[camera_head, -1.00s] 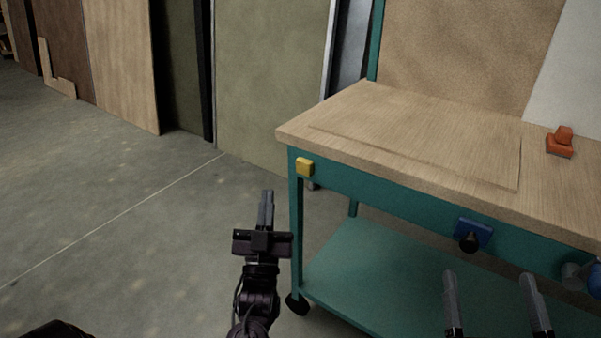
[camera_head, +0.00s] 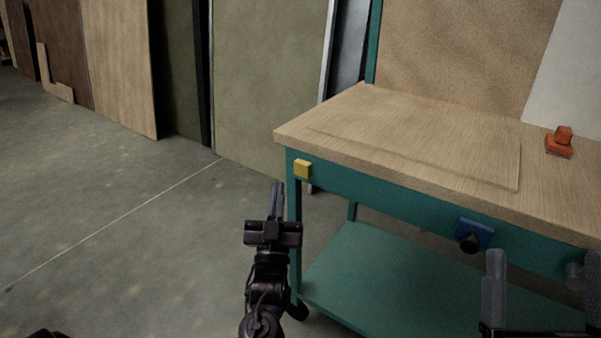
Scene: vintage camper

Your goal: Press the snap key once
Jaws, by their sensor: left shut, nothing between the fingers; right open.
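No part is plainly labelled as the snap key. A small yellow block (camera_head: 303,169) sits on the teal front rail at the bench's left corner. A blue plate with a black knob (camera_head: 473,234) is further right on the same rail. My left gripper (camera_head: 277,188) is shut and empty, its fingers pointing forward, just left of and below the yellow block in the picture and apart from it. My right gripper (camera_head: 544,258) is open and empty at the lower right, in front of the bench; a grey round fitting (camera_head: 575,276) shows between its fingers.
The wooden bench top (camera_head: 400,131) has a thin raised board on it and an orange object (camera_head: 560,142) at the right. A teal lower shelf (camera_head: 370,275) lies beneath. The concrete floor (camera_head: 110,220) at the left is clear. Tall panels lean at the back.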

